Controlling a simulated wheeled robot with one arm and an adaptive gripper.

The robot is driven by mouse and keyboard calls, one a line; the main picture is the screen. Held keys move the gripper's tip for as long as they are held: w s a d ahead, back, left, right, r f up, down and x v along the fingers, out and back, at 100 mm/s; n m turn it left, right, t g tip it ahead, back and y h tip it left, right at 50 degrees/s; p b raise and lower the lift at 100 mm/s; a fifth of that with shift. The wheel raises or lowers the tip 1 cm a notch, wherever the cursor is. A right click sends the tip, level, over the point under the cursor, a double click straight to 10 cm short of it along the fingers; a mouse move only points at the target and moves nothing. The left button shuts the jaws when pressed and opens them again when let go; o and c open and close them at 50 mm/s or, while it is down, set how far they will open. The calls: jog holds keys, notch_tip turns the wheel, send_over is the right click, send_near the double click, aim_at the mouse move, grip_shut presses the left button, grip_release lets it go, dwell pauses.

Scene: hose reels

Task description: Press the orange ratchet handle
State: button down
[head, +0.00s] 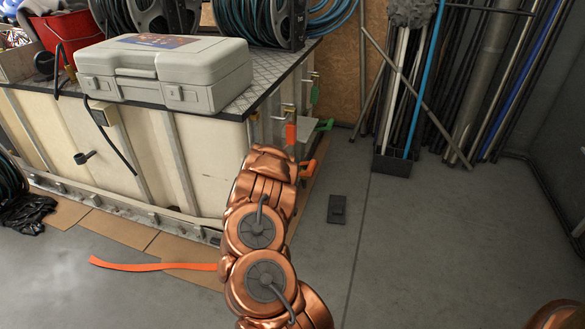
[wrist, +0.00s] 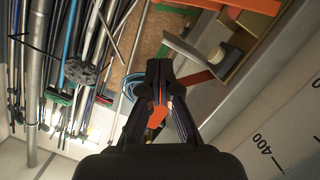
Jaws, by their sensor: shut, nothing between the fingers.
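My gripper (wrist: 159,68) is in the middle of the wrist view, its dark fingers shut together with nothing visible between them. In the head view my copper arm hides the gripper. An orange handle-like part (head: 308,169) shows just right of the arm's far end, at the corner of the cream tank. A second orange piece (head: 291,133) hangs above it on the tank's side. In the wrist view an orange part (wrist: 157,117) shows behind and between the fingers, and an orange bar (wrist: 195,78) lies to their right. I cannot tell which one is the ratchet handle, or whether the fingers touch it.
The cream tank (head: 145,140) carries a grey case (head: 165,70) and hose reels (head: 255,18). An orange strap (head: 150,265) lies on cardboard on the floor. Poles stand in a dark bin (head: 392,162) at the back. A small black object (head: 337,209) lies on otherwise clear floor.

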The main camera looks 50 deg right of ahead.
jog(key=d+f+b, duration=0.4)
jog(key=d, duration=0.3)
jog(key=shift+s+f+b, duration=0.2)
jog(key=shift+f+b, duration=0.1)
jog(key=shift+f, duration=0.1)
dwell(0.6)
